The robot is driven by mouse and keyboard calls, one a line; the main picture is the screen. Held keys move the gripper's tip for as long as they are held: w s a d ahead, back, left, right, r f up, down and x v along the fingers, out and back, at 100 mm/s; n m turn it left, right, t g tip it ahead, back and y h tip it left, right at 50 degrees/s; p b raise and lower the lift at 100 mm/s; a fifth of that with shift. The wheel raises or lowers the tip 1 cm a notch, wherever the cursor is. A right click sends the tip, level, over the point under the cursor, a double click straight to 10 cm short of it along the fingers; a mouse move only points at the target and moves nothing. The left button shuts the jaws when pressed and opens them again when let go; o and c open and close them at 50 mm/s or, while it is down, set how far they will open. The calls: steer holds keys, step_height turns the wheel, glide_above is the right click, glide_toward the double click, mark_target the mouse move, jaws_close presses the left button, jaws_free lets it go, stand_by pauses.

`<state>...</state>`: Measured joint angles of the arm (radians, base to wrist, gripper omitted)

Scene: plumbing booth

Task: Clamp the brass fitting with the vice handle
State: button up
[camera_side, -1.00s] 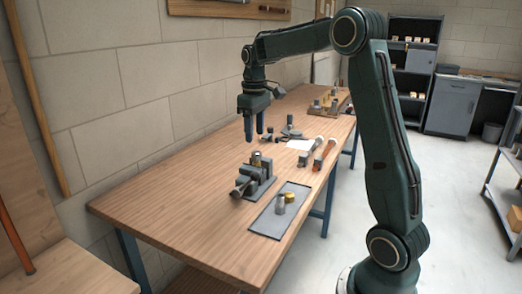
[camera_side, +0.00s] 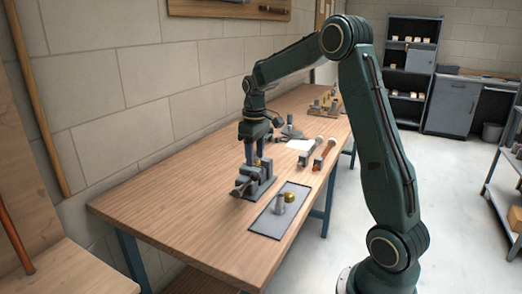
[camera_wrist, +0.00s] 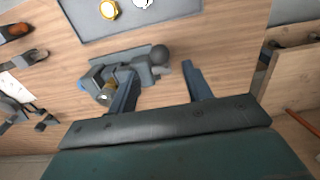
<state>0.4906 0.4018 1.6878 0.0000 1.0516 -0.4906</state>
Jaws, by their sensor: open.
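The grey vice (camera_side: 258,188) stands on the bench, and it also shows in the wrist view (camera_wrist: 118,68). A small brass fitting (camera_wrist: 106,97) sits between its jaws, partly hidden by my left finger. The vice handle, with a dark round knob (camera_wrist: 160,54), sticks out at the vice's end; in the side view the handle end (camera_side: 240,187) is at the vice's front left. My gripper (camera_side: 254,160) is open and points down over the vice. In the wrist view the knob appears between and beyond my fingertips (camera_wrist: 160,70); I cannot tell the height gap.
A grey tray (camera_side: 264,224) beside the vice holds a brass piece (camera_side: 289,196) and a grey cylinder (camera_side: 280,204). Tools with orange parts (camera_side: 324,154) and a white sheet (camera_side: 299,145) lie farther back. The bench's near left part is clear.

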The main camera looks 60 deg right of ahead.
mark_target(255, 172)
steer(key=shift+f, duration=3.1)
jaws_close()
